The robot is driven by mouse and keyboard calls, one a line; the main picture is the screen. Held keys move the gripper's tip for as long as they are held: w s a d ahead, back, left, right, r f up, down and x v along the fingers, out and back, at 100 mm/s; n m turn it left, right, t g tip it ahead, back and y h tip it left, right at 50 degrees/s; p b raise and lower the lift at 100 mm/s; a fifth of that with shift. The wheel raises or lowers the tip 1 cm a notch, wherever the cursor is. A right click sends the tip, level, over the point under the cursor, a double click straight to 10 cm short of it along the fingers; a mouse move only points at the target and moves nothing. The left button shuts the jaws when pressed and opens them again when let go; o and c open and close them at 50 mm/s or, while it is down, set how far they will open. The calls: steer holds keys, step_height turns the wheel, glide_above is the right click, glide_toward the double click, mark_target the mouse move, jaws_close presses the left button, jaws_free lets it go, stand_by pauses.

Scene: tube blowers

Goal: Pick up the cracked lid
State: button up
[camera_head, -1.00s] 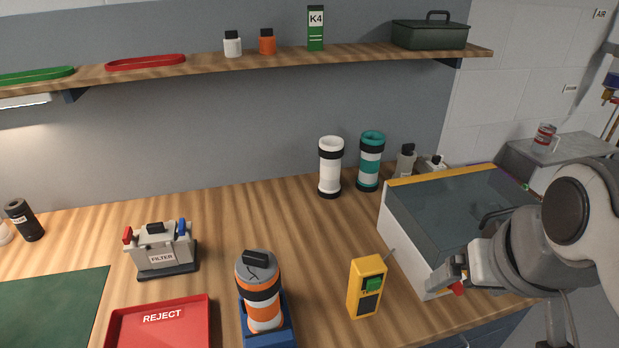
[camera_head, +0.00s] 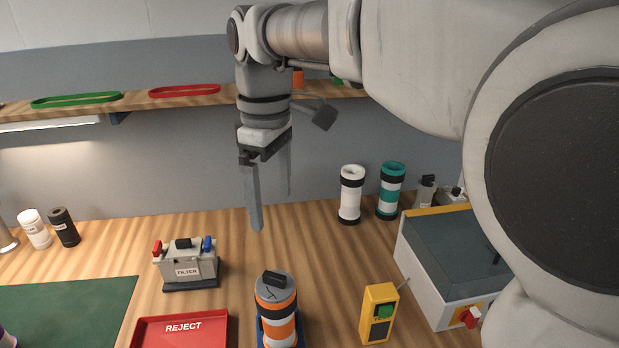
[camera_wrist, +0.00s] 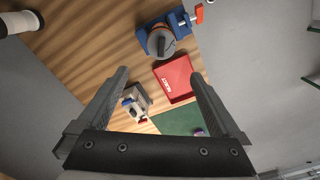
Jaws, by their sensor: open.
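The cracked lid (camera_head: 273,287) is grey with dark crack lines and a black handle block. It sits on top of an upright orange, white and black tube (camera_head: 278,326), which stands in a blue holder (camera_head: 300,335). In the wrist view the lid (camera_wrist: 161,43) shows from above, near the top middle. My gripper (camera_head: 272,212) is open and empty, pointing down, well above the bench and above the lid. In the wrist view its two fingers (camera_wrist: 160,80) are spread wide with nothing between them at their level.
A red REJECT tray (camera_head: 150,330) lies left of the tube. A FILTER unit (camera_head: 188,270) stands behind the tray. A yellow switch box (camera_head: 378,312) stands right of the tube. White (camera_head: 350,195) and teal (camera_head: 391,190) tubes stand farther back. A shelf (camera_head: 140,105) runs along the wall.

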mark_target(274, 275)
steer(key=f, duration=1.7)
steer(key=shift+a+f+b, duration=0.25)
steer(key=shift+a+b, duration=0.05)
steer(key=shift+b, duration=0.1)
steer(key=c, duration=1.2)
